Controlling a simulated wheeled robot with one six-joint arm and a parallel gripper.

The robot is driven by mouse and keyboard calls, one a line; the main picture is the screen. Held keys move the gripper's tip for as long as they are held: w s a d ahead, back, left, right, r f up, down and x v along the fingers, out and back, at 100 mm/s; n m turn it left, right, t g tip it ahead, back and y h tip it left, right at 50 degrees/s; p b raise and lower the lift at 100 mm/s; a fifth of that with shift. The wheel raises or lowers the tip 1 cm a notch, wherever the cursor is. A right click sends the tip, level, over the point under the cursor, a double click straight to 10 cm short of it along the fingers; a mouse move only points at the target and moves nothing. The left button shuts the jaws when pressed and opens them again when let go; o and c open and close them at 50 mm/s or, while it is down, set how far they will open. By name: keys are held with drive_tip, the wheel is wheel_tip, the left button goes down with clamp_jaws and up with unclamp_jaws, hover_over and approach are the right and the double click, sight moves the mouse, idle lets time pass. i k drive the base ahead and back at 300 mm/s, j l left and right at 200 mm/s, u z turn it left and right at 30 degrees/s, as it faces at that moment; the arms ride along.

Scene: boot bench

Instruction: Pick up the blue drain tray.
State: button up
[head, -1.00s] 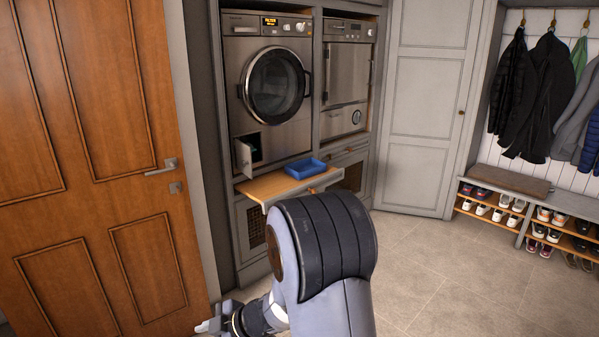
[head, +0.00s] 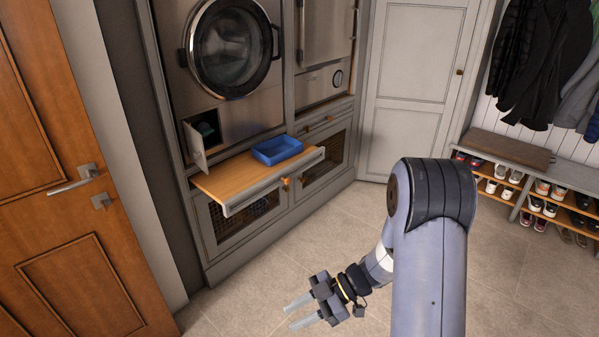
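The blue drain tray (head: 277,151) is a shallow rectangular tray with raised walls. It sits on the right part of a pulled-out wooden shelf (head: 232,182) below the washing machine. It looks empty. My gripper (head: 293,313) is low over the floor, in front of the shelf and well apart from the tray. Its two pale fingers point left with a gap between them, and nothing is between them.
The washing machine (head: 232,50) has a small open flap (head: 197,147) at its lower left, just above the shelf. A wooden door (head: 70,200) stands at the left. Tiled floor (head: 340,235) is clear ahead. A shoe bench (head: 508,150) stands at the right.

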sight(278, 149)
drive_tip(key=i+l+z, duration=0.15)
drive_tip(key=i, duration=0.75)
drive_tip(key=i+l+z, duration=0.15)
drive_tip(key=i, duration=0.8)
drive_tip(key=i+l+u, duration=0.25)
drive_tip(key=i+u, duration=0.2)
drive_tip(key=i, duration=0.15)
drive_tip(key=i+l+u, duration=0.9)
drive_tip(key=i+l, duration=0.1)
